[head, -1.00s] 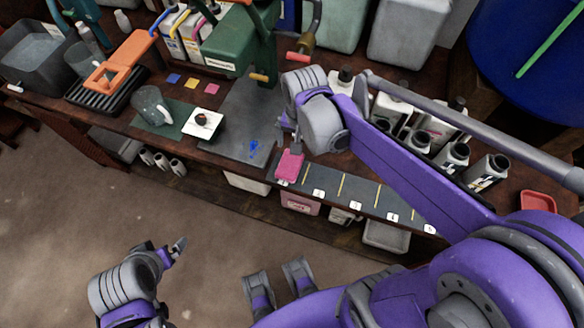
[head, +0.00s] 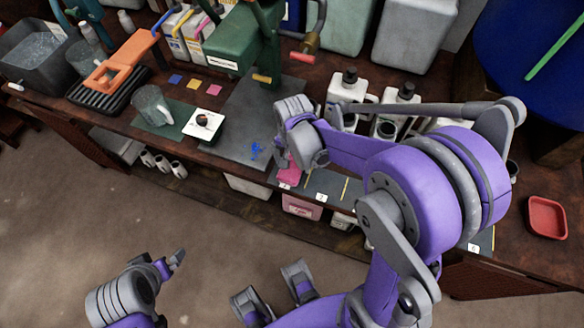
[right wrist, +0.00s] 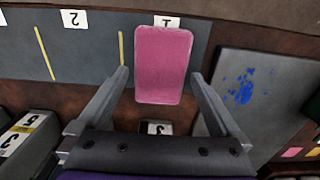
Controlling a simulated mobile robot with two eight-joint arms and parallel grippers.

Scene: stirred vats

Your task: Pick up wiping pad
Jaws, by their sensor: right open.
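The wiping pad (right wrist: 164,62) is a pink rounded rectangle. In the right wrist view it lies flat on the dark numbered strip, beside the label 1. In the head view the pad (head: 291,172) is partly hidden by my right gripper (head: 283,160) and wrist. My right gripper (right wrist: 160,95) is open, with its two fingers apart on either side of the pad's near end; I cannot see contact. My left gripper (head: 178,260) is low at the left, over the floor and away from the bench; its jaw opening is unclear.
A grey mat with a blue smear (right wrist: 243,88) lies beside the strip. A green press (head: 240,45), a glass jug (head: 152,105) and a white tile (head: 203,124) stand on the bench to the left. Black-capped bottles (head: 348,95) stand behind my right arm. A red tray (head: 547,217) is at right.

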